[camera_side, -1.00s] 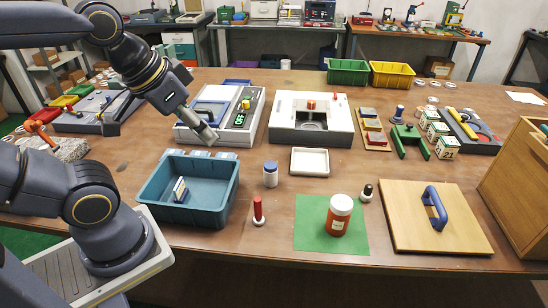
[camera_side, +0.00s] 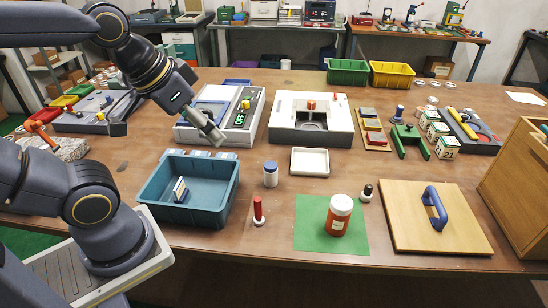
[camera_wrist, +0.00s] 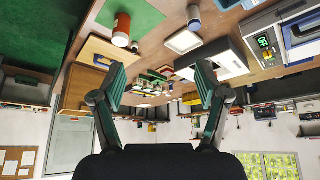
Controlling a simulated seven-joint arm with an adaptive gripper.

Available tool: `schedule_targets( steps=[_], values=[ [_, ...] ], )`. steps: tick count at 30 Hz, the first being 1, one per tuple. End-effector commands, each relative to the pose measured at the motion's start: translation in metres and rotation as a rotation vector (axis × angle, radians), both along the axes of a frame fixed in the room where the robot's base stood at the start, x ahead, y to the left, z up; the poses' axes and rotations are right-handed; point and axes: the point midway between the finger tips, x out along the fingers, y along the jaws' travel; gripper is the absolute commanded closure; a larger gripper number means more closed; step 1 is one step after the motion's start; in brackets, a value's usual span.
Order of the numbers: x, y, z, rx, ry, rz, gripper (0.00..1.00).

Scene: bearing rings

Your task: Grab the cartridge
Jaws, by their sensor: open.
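No thing is plainly marked as the cartridge. Another is the orange-red jar with a white lid (camera_side: 338,216) upright on the green mat (camera_side: 309,238); the jar also shows in the wrist view (camera_wrist: 121,30). I cannot tell which is meant. My gripper (camera_side: 215,138) is above the table, behind the bin and in front of the machine with the green display. In the wrist view my gripper (camera_wrist: 161,85) has its fingers wide apart with nothing between them.
A wooden board with a blue handle (camera_side: 436,230) lies at right. The display machine (camera_side: 237,122) is close to my gripper.

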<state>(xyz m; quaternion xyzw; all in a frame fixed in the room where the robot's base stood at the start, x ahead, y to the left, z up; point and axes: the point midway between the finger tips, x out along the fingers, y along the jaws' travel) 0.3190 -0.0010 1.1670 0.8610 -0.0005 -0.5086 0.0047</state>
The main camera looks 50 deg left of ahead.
Motion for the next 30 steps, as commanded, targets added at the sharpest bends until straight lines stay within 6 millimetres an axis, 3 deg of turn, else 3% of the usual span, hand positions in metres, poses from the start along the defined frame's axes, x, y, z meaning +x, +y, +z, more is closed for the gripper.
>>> schedule_targets(
  steps=[2,8,12,15,19,24,30],
  values=[
    [0.02,-0.003,-0.007,-0.02,-0.012,0.01,0.26],
    [0.107,-0.01,-0.049,-0.104,-0.117,0.095,0.26],
    [0.161,-0.004,-0.093,-0.134,-0.213,0.196,0.26],
    [0.187,0.007,-0.129,-0.13,-0.282,0.273,0.26],
    [0.205,0.027,-0.178,-0.087,-0.376,0.363,0.26],
    [0.201,0.056,-0.235,0.019,-0.505,0.44,0.26],
    [0.181,0.075,-0.266,0.127,-0.615,0.45,0.26]
  ],
)
